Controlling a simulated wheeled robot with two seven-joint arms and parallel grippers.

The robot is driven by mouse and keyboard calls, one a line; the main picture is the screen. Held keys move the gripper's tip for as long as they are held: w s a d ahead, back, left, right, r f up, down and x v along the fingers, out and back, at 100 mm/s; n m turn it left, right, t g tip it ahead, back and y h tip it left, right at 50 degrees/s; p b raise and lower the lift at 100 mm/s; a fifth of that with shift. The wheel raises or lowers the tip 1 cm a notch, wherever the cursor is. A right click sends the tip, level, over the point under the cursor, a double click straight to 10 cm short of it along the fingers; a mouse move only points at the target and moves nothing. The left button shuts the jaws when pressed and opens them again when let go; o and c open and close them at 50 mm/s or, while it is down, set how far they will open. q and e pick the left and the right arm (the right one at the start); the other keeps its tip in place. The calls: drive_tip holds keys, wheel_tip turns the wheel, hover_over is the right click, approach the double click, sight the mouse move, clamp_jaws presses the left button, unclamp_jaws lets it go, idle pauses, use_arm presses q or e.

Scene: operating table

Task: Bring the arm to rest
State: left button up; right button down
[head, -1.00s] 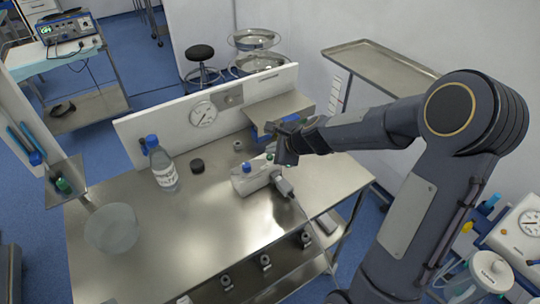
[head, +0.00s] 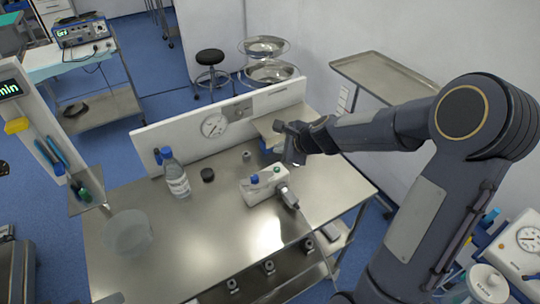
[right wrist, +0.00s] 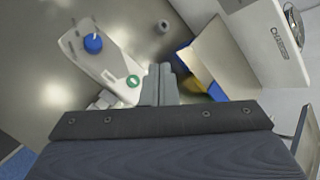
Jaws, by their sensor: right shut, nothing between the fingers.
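My right arm comes in from the right in the head view. My right gripper (head: 292,157) is shut and empty. It hangs above the steel table (head: 230,215), just behind and to the right of a white device (head: 262,187) with a blue cap and a green ring. In the right wrist view the closed fingers (right wrist: 161,85) point past the white device (right wrist: 100,50), with a gap between them in the picture. My left gripper does not show.
A blue-capped bottle (head: 176,174), a black cap (head: 207,174) and a clear bowl (head: 128,233) stand on the table. A white panel with a gauge (head: 214,125) lines its back edge. A raised steel shelf (head: 285,121) is close behind the gripper. The table's front middle is clear.

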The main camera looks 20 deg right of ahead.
drive_tip(key=s+a+r+n+g+y, duration=0.1)
drive_tip(key=s+a+r+n, duration=0.25)
drive_tip(key=s+n, duration=0.3)
drive_tip(key=s+a+r+n+y, duration=0.1)
drive_tip(key=s+a+r+n, duration=0.1)
drive_tip(key=s+r+n, duration=0.4)
drive_tip(key=s+f+n+g+h, duration=0.1)
drive_tip(key=s+f+n+g, duration=0.1)
drive_tip(key=s+n, duration=0.7)
drive_tip(key=s+f, duration=0.1)
drive_tip(key=s, duration=0.7)
drive_tip(key=shift+a, duration=0.25)
